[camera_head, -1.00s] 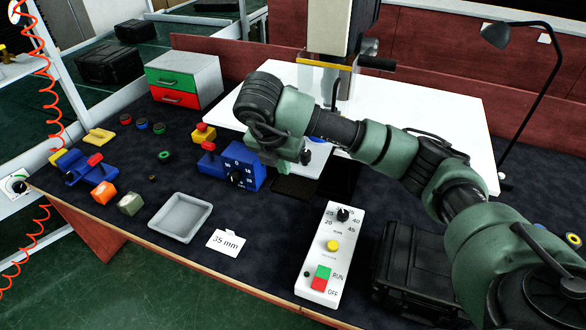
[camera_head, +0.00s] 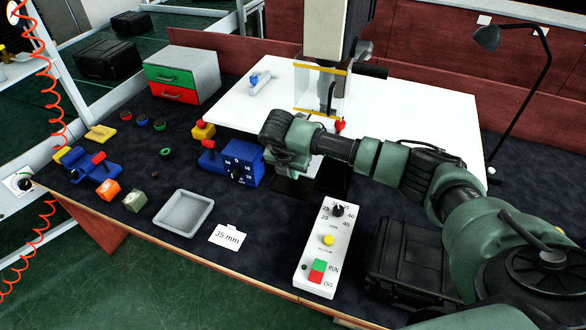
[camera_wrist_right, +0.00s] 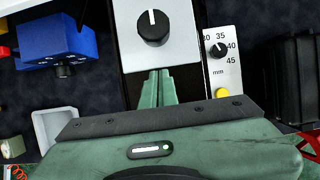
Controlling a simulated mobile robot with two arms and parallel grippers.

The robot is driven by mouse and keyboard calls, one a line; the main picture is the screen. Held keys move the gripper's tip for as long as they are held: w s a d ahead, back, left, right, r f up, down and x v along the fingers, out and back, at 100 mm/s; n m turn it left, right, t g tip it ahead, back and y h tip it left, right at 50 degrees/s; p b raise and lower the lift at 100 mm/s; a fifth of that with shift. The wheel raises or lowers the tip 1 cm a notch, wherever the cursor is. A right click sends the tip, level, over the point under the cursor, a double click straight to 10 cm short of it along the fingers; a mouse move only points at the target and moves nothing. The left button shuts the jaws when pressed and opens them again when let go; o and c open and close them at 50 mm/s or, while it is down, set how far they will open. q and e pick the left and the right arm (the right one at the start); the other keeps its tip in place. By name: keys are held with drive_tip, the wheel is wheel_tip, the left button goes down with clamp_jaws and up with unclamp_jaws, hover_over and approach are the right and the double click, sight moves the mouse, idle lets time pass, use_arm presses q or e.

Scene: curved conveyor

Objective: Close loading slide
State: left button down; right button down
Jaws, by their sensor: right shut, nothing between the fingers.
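The machine (camera_head: 338,35) stands at the back, with a clear guard (camera_head: 318,92) edged in yellow and a red knob (camera_head: 340,126) by its foot. My right gripper (camera_head: 284,163) is at the machine's front, just right of the blue dial box (camera_head: 243,165). In the right wrist view its green fingers (camera_wrist_right: 155,84) are together and empty, just below a white panel with a black knob (camera_wrist_right: 153,27). I cannot tell whether they touch that panel. My arm hides part of the machine's front, and I cannot make out the slide clearly. My left gripper is not in view.
A white control box (camera_head: 321,245) with RUN and OFF buttons stands in front. A grey tray (camera_head: 183,213) and a 35 mm card (camera_head: 227,237) lie to its left. A black case (camera_head: 415,255) stands right, under my arm.

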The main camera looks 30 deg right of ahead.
drive_tip(key=shift+w+b, duration=0.1)
drive_tip(key=shift+b, duration=0.2)
drive_tip(key=w+d+b, duration=0.1)
drive_tip(key=d+b, duration=0.1)
drive_tip(key=w+d+b, duration=0.1)
drive_tip(key=w+b, duration=0.1)
drive_tip(key=w+d+b, duration=0.1)
drive_tip(key=d+b, duration=0.1)
drive_tip(key=shift+w+d+f, duration=0.25)
drive_tip(key=shift+w+d, duration=0.05)
drive_tip(key=shift+w, duration=0.05)
drive_tip(key=shift+w+d+r+b, duration=0.15)
drive_tip(key=shift+w+d+b, duration=0.15)
drive_tip(key=shift+d+b, duration=0.2)
drive_tip(key=shift+r, duration=0.15)
